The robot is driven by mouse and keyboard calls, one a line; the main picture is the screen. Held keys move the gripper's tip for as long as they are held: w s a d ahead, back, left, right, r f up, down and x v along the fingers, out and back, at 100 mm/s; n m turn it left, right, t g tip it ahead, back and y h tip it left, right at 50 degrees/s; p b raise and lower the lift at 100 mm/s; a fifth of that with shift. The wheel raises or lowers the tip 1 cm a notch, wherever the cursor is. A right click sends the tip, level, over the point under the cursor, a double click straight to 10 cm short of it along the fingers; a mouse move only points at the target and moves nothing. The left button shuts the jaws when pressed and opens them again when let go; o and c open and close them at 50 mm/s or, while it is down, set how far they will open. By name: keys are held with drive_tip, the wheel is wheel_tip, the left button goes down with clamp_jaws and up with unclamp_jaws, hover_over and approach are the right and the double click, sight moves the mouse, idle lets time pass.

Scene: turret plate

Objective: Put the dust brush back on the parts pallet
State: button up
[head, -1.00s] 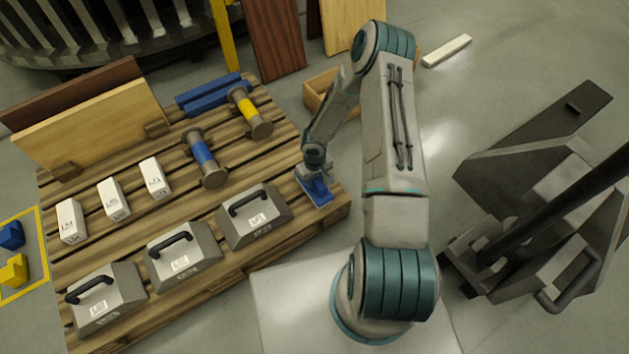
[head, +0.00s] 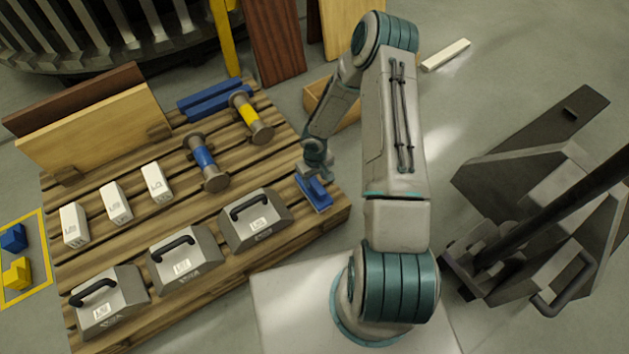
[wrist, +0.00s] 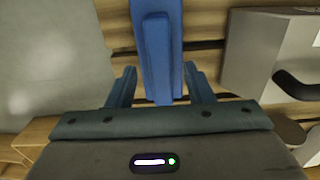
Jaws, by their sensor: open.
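The blue dust brush (head: 316,195) is at the right edge of the wooden parts pallet (head: 335,207), directly below my gripper (head: 311,174). In the wrist view the brush (wrist: 158,45) runs up the picture, between the two blue fingers of my gripper (wrist: 160,72). The fingers are open, with a gap on each side of the brush. Pallet planks show beside the brush in the wrist view. The brush appears to lie on the pallet; its underside is hidden, so contact is not clear.
Several grey cases with black handles (head: 255,222) stand along the pallet's front; the nearest is left of the brush. White boxes (head: 157,182), a blue-banded spool (head: 205,163) and a yellow-banded one (head: 251,117) stand behind. A dark pallet-jack-like machine (head: 545,190) stands right.

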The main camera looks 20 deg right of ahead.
drive_tip(key=s+d+r+m+h+p, duration=0.1)
drive_tip(key=s+d+r+h, duration=0.1)
drive_tip(key=r, duration=1.3)
drive_tip(key=s+d+r+m+h+p, duration=0.1)
drive_tip(key=s+d+r, duration=0.2)
drive_tip(key=r, duration=1.2)
drive_tip(key=s+a+r+m+t+y, duration=0.1)
drive_tip(key=s+a+r+y, duration=0.2)
drive_tip(key=s+r, duration=1.1)
drive_tip(key=s+a, duration=0.1)
drive_tip(key=a, duration=0.1)
drive_tip(key=shift+a+r, duration=0.25)
drive_tip(key=shift+a, duration=0.05)
drive_tip(key=shift+c, duration=1.2)
drive_tip(key=shift+d+m, duration=0.1)
drive_tip(key=shift+m, duration=0.2)
